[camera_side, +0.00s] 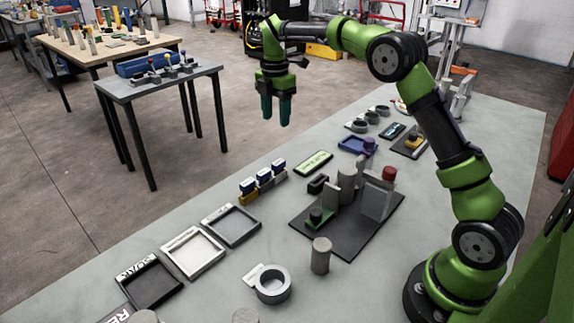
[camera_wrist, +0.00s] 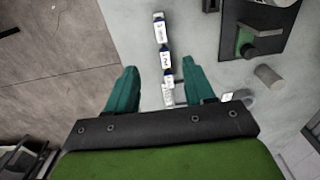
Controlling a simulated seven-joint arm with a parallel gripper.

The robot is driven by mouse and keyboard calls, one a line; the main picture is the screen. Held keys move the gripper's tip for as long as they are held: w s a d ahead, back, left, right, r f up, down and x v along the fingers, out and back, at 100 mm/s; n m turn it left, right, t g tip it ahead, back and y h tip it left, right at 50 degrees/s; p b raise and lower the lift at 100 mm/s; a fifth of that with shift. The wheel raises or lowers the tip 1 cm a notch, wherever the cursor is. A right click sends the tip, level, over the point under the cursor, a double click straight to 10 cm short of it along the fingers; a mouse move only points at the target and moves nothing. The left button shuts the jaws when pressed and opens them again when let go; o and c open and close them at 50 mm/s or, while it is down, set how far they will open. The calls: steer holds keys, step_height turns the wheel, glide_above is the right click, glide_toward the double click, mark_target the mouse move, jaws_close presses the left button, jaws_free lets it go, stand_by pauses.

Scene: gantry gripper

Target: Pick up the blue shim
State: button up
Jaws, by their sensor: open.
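My gripper (camera_side: 276,119) is open and empty, pointing down high above the table's far edge. Its two teal fingers also show in the wrist view (camera_wrist: 159,66). I cannot tell for certain which thing is the blue shim. Three small blocks with blue tops and white labels stand in a row: the near one (camera_side: 248,186), the middle one (camera_side: 263,176) and the far one (camera_side: 278,165). They sit on small holders, the nearest yellow. In the wrist view the row runs upward from between the fingers, with the labelled blocks (camera_wrist: 159,28) apart from them.
A dark fixture plate (camera_side: 345,240) with upright grey parts and a red-topped piece stands right of the row. A grey cylinder (camera_side: 320,256), a grey ring (camera_side: 272,284) and empty framed trays (camera_side: 230,226) lie nearer. A blue tray (camera_side: 350,144) lies farther back.

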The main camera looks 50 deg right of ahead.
glide_above(279, 162)
steer(key=f, duration=1)
steer(key=shift+w+a+f, duration=0.15)
steer(key=shift+a+f, duration=0.05)
steer(key=shift+f, duration=0.15)
steer(key=shift+d+f, duration=0.2)
steer(key=shift+f, duration=2.5)
jaws_close()
